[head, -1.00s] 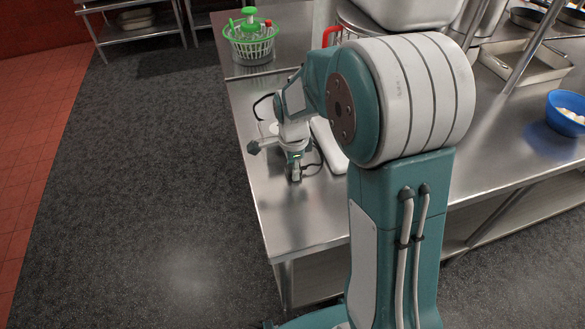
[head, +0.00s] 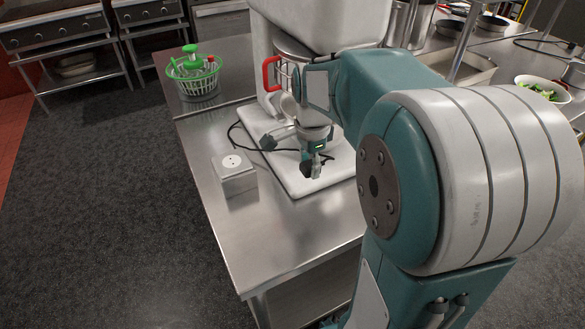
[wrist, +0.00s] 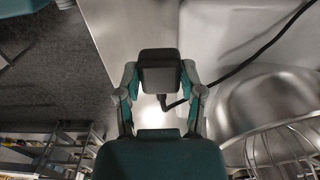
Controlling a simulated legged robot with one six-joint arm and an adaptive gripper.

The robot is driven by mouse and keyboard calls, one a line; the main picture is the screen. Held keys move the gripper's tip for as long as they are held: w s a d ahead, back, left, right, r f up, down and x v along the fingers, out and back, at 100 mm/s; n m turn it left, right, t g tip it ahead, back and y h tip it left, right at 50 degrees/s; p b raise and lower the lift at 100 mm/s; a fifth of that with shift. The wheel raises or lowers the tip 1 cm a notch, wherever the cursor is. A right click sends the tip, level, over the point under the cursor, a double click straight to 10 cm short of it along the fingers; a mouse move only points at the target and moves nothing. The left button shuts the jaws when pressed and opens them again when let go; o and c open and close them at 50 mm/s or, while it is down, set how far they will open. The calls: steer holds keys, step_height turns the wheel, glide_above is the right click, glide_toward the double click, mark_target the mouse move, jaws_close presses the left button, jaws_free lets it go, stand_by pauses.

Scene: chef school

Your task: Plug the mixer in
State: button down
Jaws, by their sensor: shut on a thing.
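My gripper (head: 313,170) is shut on a black, blocky plug, held above the mixer's white base. In the wrist view, the plug (wrist: 158,72) sits between both fingers (wrist: 160,85), and its black cable (wrist: 235,70) runs off to the upper right. The large white mixer (head: 330,25) stands behind my gripper, with a red handle on its left side. A white socket box (head: 238,183) stands on the steel counter, left of the mixer base (head: 285,180) and of my gripper, apart from the plug. Its socket face with two dark holes points up.
The steel counter (head: 270,232) is clear in front of the socket box. A green-and-white basket (head: 197,82) stands at the back left. The dark cable (head: 236,130) loops left of the mixer. The wrist view shows a metal bowl (wrist: 265,100) and wire guard (wrist: 285,150) at right.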

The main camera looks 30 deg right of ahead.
steer(key=c, duration=1.1)
jaws_free()
steer(key=shift+c, duration=0.4)
steer(key=shift+f, duration=1.2)
steer(key=shift+w, duration=0.1)
steer(key=shift+w+a, duration=2.2)
steer(key=shift+w, duration=0.6)
steer(key=shift+w+a, duration=2.2)
steer(key=shift+w, duration=0.55)
steer(key=shift+w+a, duration=2.2)
steer(key=shift+w, duration=0.6)
